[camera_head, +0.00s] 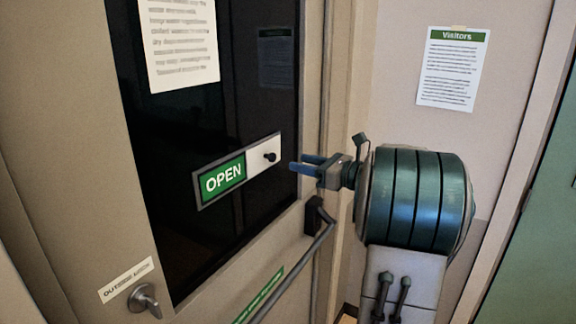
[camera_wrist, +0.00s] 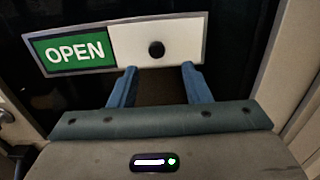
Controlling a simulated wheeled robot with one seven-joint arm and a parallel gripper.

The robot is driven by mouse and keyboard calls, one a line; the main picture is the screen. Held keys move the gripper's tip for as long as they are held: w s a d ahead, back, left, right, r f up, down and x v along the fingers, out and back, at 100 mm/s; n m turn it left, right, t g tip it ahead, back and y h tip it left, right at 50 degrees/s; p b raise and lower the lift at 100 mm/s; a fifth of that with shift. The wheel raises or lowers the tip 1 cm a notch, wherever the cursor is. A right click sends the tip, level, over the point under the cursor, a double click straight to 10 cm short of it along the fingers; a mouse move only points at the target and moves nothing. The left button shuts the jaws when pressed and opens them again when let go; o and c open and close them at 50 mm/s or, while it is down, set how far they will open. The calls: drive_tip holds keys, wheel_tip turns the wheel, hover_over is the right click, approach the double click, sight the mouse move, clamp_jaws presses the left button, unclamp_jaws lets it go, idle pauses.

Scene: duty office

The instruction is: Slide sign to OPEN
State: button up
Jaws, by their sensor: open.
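The sliding sign (camera_head: 238,170) is fixed on the dark glass of the door. Its green left part reads OPEN, and its white slider (camera_head: 259,161) covers the right part. A black knob (camera_head: 270,157) sticks out of the slider. The sign also shows in the wrist view (camera_wrist: 130,45), with the knob (camera_wrist: 156,49) near the top middle. My gripper (camera_head: 304,164) is open and empty, just right of the knob in the head view. In the wrist view its two blue fingers (camera_wrist: 158,84) are spread below the knob, apart from it.
The beige door has a lever handle (camera_head: 145,300) at lower left and a grey bar (camera_head: 291,272) running up to a black bracket (camera_head: 317,216) below my gripper. A printed notice (camera_head: 180,42) hangs above the sign. A Visitors sheet (camera_head: 451,67) is on the right wall.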

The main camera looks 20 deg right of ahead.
drive_tip(key=b+v, duration=0.1)
drive_tip(key=v, duration=0.5)
drive_tip(key=shift+s+d, duration=0.25)
drive_tip(key=shift+s, duration=0.05)
drive_tip(key=s+a+f+n+g, duration=0.3)
drive_tip(key=a+n, duration=0.1)
drive_tip(key=a, duration=0.3)
drive_tip(key=s+a+f+n+g+h, duration=0.1)
drive_tip(key=s+a+f+n+g, duration=0.2)
drive_tip(key=a, duration=0.4)
drive_tip(key=s+a+f+n+g, duration=0.2)
drive_tip(key=a+f+n+g, duration=0.1)
drive_tip(key=a+n, duration=0.3)
drive_tip(key=s+a+f+n+g+h, duration=0.1)
drive_tip(key=s+a+f+n+h, duration=0.1)
drive_tip(key=s+f+n+h, duration=0.2)
drive_tip(key=s+a+f+n+g+h, duration=0.1)
drive_tip(key=s+f+n+h, duration=0.3)
drive_tip(key=s+n, duration=0.6)
drive_tip(key=shift+a+f+n+h, duration=0.3)
drive_tip(key=shift+n+h, duration=0.2)
drive_tip(key=shift+n, duration=0.7)
drive_tip(key=shift+s+r+g, duration=0.1)
drive_tip(key=shift+g, duration=0.2)
